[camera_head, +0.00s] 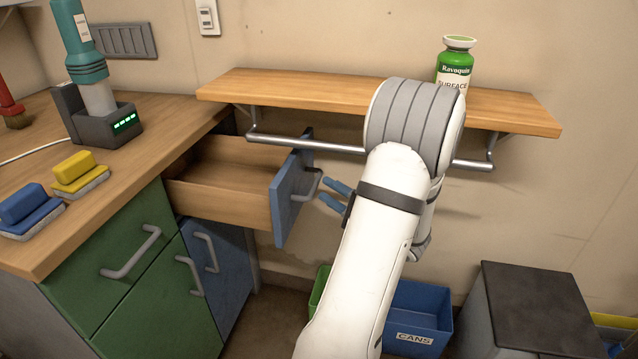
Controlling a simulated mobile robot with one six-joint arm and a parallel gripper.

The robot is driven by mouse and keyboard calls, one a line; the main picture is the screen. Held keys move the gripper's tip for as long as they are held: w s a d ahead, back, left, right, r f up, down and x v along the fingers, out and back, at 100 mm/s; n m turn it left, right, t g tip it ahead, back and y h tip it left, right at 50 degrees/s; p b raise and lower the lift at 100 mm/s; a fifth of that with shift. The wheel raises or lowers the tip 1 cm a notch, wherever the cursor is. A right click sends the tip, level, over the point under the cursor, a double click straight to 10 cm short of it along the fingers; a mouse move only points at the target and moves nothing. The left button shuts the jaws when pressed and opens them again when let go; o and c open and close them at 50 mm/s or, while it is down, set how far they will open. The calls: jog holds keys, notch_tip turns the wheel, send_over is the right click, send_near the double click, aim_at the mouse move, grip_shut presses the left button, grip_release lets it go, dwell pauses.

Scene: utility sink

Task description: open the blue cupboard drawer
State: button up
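The blue cupboard drawer (289,202) stands pulled far out to the right from the wooden-topped cabinet. Its bare wooden interior and side (222,202) show, and it looks empty. Its grey bar handle (313,186) is on the outer side of the blue front. My gripper (323,189) is just right of the handle, with its two blue fingers parted and nothing visible between them. The fingertips look clear of the handle, though a slight touch cannot be ruled out. My white arm hides the rest of the gripper.
A wooden shelf with a metal rail (310,143) hangs above the drawer, with a green bottle (455,65) on it. A blue cans bin (418,315) and a black-lidded bin (535,300) stand below. Sponges (78,170) lie on the counter. A blue door (215,265) is shut.

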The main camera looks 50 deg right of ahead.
jog(key=s, duration=0.3)
jog(key=shift+f, duration=0.25)
